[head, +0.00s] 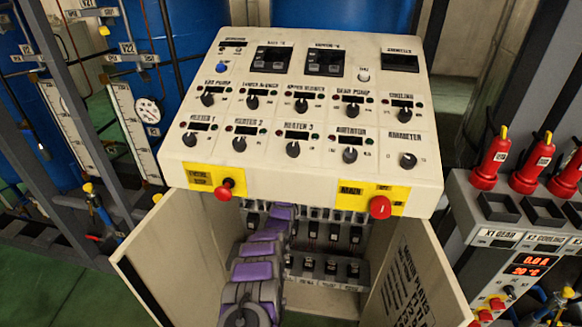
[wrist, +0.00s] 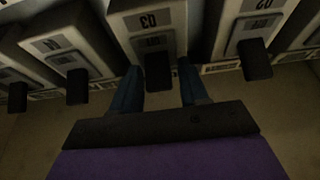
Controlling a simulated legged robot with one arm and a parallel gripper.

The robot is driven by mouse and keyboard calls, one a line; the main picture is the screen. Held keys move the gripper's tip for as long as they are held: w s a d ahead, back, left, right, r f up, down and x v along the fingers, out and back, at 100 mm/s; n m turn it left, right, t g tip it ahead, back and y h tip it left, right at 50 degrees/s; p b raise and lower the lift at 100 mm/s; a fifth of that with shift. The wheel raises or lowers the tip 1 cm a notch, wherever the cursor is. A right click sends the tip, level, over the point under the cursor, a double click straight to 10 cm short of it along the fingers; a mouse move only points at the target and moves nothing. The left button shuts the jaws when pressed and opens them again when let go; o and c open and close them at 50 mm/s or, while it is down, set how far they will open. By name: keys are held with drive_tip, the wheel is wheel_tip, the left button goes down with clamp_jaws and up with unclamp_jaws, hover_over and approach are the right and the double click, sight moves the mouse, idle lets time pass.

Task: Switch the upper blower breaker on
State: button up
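In the wrist view, my gripper (wrist: 159,84) is open. Its two dark blue fingers stand apart, one on each side of the black lever of a breaker (wrist: 148,22); I cannot tell whether they touch it. This breaker's label is partly legible, but I cannot confirm that it is the upper blower's. In the head view, my purple and grey arm reaches into the open cabinet under the control panel (head: 300,185), and the gripper itself is not clearly visible. Breakers sit there in an upper row (head: 334,230) and a lower row (head: 331,267).
Neighbouring breakers (wrist: 65,47) stand close on both sides of my gripper. Cabinet doors stand open at left (head: 165,265) and right (head: 410,280). Red emergency (head: 225,190) and main (head: 380,207) controls jut out above the opening. A unit with red-topped connectors (head: 490,160) stands at right.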

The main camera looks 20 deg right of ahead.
clamp_jaws()
drive_tip(key=shift+r, duration=0.1)
drive_tip(key=r+g+p, duration=0.1)
drive_tip(key=p, duration=0.3)
drive_tip(key=shift+y, duration=0.4)
drive_tip(key=g+p, duration=0.1)
drive_tip(key=p, duration=0.2)
drive_tip(key=shift+w+r+y, duration=0.1)
drive_tip(key=shift+w+y, duration=0.05)
drive_tip(key=shift+y, duration=0.25)
drive_tip(key=shift+o, duration=1.1)
unclamp_jaws()
